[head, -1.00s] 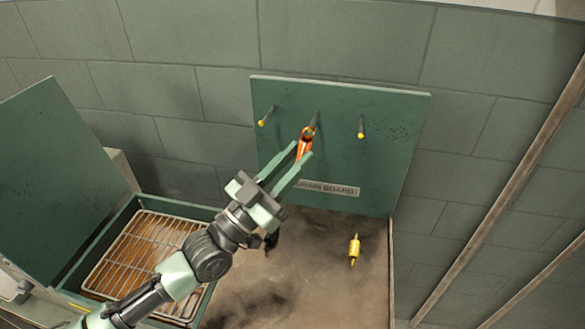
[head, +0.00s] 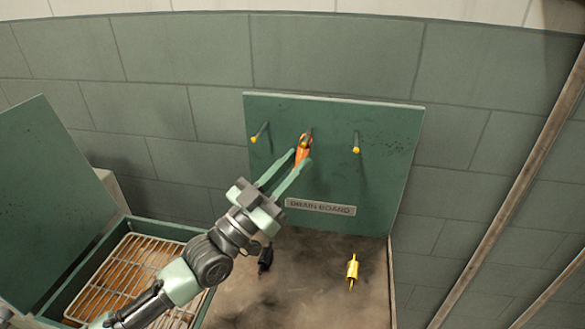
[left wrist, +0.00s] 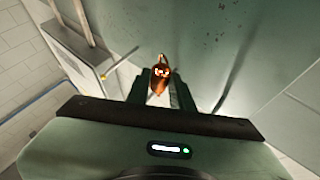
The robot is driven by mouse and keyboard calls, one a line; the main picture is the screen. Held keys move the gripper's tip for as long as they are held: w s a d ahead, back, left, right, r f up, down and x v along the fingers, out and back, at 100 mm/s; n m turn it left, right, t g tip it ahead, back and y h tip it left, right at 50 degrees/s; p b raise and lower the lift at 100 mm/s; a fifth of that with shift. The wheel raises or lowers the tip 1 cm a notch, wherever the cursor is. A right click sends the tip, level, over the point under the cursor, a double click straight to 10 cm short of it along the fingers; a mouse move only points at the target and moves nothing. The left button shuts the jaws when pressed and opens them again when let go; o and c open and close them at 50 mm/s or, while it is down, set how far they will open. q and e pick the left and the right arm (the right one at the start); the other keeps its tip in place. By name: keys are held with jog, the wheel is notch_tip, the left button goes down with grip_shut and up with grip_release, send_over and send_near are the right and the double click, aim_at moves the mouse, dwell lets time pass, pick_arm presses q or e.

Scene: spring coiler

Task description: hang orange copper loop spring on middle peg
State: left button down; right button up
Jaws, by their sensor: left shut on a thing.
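The orange copper loop spring (head: 303,155) is between the fingertips of my left gripper (head: 299,162), which is shut on it, in front of the green drain board (head: 382,180). The spring's top overlaps the middle peg (head: 308,132) in the head view; I cannot tell whether its loop is around the peg. In the left wrist view the spring (left wrist: 159,75) stands out beyond the fingertips. The left peg (head: 260,133) and right peg (head: 356,142) have yellow tips and are bare. My right gripper is not in view.
A yellow spring-like piece (head: 352,272) and a black one (head: 265,258) are on the brown surface below the board. An open green box with a wire rack (head: 125,275) is at the left. Room right of the board is clear.

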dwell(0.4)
pick_arm(q)
jog(key=c, duration=1.1)
grip_release()
jog(key=shift+c, duration=0.2)
jog(key=shift+s+a+f, duration=0.1)
